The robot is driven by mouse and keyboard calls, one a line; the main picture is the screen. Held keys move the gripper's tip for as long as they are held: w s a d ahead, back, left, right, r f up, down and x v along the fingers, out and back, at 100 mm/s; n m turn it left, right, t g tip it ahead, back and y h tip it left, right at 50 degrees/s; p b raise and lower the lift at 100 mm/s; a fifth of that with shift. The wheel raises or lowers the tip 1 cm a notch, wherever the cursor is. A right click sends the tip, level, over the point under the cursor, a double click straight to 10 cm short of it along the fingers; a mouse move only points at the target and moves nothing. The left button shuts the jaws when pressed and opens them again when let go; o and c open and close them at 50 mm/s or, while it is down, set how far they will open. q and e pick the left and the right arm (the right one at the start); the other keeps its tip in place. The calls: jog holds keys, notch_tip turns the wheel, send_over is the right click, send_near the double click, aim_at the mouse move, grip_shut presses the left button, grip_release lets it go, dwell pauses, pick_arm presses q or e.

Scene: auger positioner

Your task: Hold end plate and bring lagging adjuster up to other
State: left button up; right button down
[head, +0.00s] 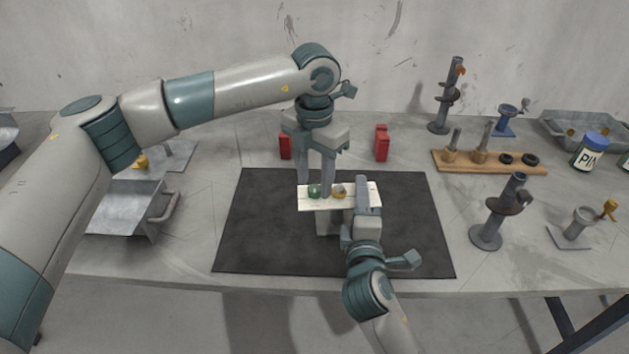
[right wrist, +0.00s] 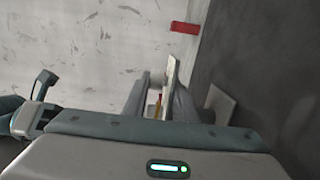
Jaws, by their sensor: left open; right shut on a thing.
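A pale flat plate, likely the end plate (head: 359,202), stands over the middle of the black mat. On it are a green round part (head: 314,191) at the left and a brass-coloured round part (head: 338,190) near the middle; I cannot tell which is the lagging adjuster. My right gripper (head: 362,186) is shut on the plate's right end; its fingers and the plate's pale edge (right wrist: 170,76) show in the right wrist view. My left gripper (head: 315,188) points down, open, with its fingers either side of the green part. Contact there cannot be told.
The black mat (head: 260,235) is bare around the plate's grey support (head: 328,222). Two red blocks (head: 382,143) (head: 285,146) stand behind it. Auger stands (head: 487,236) and a wooden rack (head: 520,168) are at the right. A metal tray (head: 122,215) is at the left.

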pick_arm(q)
jog(key=shift+f, duration=0.5)
pick_arm(e)
jog(key=shift+f, duration=0.1)
pick_arm(q)
grip_shut()
